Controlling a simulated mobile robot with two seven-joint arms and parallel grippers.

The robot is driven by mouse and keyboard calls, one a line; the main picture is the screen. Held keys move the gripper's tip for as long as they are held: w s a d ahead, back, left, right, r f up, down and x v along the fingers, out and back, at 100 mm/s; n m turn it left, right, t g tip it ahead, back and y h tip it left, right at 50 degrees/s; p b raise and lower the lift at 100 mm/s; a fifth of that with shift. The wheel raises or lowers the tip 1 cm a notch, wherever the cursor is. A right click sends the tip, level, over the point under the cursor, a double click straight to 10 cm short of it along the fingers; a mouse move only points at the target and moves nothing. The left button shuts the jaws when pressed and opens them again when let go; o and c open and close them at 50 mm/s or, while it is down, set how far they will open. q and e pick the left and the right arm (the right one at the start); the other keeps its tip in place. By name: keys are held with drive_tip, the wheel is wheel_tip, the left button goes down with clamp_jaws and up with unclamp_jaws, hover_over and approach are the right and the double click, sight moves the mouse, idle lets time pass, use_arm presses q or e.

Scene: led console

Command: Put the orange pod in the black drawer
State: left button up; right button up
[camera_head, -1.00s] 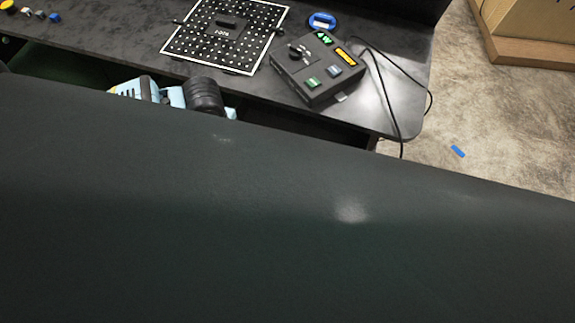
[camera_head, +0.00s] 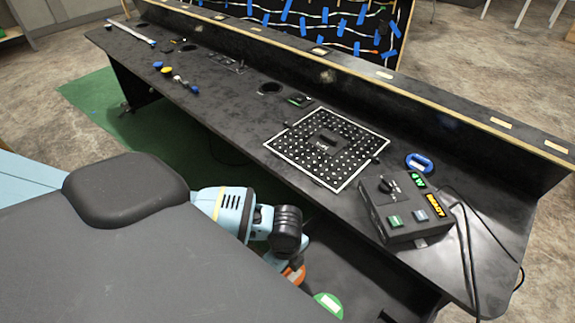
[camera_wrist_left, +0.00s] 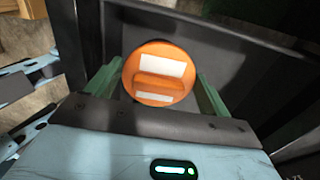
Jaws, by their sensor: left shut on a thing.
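The orange pod (camera_head: 296,275) shows at the lower middle of the head view, partly covered by my left gripper (camera_head: 288,264). In the left wrist view the orange pod (camera_wrist_left: 160,88), a round disc with white labels and a raised bar, sits between the two green fingers of my left gripper (camera_wrist_left: 157,86), which is shut on it. The black drawer (camera_head: 365,275) is open under the table front. The pod is over or inside the drawer; its height above the floor of it is hard to tell. My right gripper is not in view.
A green round pod (camera_head: 328,304) is at the drawer's near side. On the table are a perforated board (camera_head: 318,172), a control box (camera_head: 405,212) with lit labels, a blue pod (camera_head: 419,162) and black cables (camera_head: 468,245). Small coloured knobs (camera_head: 166,70) lie farther left.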

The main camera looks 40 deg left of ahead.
use_arm(q)
drive_tip(key=shift+f, duration=1.85)
drive_tip(key=shift+f+b, duration=0.15)
drive_tip(key=shift+b, duration=0.15)
drive_tip(key=o, duration=0.8)
